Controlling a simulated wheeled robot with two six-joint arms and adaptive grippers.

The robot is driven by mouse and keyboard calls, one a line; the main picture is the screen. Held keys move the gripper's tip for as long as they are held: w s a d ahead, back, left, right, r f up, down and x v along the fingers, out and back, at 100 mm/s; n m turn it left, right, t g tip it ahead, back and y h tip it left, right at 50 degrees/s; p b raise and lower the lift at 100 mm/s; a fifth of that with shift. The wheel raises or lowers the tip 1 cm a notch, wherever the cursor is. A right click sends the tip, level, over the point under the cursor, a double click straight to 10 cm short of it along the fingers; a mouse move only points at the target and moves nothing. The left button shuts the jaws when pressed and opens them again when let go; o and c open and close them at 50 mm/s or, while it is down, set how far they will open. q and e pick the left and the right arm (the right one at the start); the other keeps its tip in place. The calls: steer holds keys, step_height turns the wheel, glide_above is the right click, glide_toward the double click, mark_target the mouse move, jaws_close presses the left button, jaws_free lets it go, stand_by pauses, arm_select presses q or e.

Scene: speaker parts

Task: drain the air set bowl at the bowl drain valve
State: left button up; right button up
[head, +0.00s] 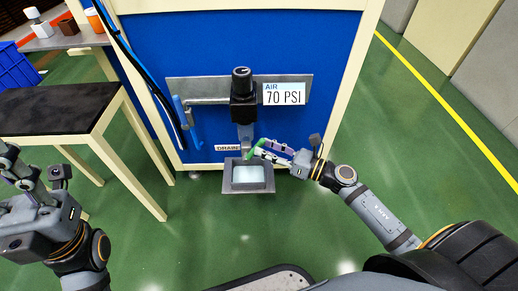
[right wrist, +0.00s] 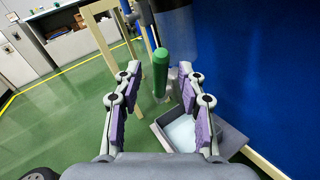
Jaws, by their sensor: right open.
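The air set stands on the blue panel, with a black regulator (head: 242,82) on top and a grey bowl (head: 245,135) below it. The green bowl drain valve (head: 254,147) is at the bowl's lower end, partly covered by my right gripper (head: 264,148). In the right wrist view the green valve handle (right wrist: 161,66) stands upright between the two open purple-padded fingers, ahead near their tips; I cannot tell whether they touch it. A grey tray (head: 228,186) with a pale bottom sits below. My left gripper (head: 12,165) is at the left edge, its fingers unclear.
A "DRAIN" label (head: 228,148) and an "AIR 70 PSI" sign (head: 284,94) are on the panel. A blue-handled lever (head: 181,110) and hoses are left of the air set. A dark-topped table (head: 55,110) stands at left. Green floor is open in front.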

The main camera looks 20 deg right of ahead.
mark_target(259, 146)
steer(key=shift+x, duration=1.5)
jaws_close()
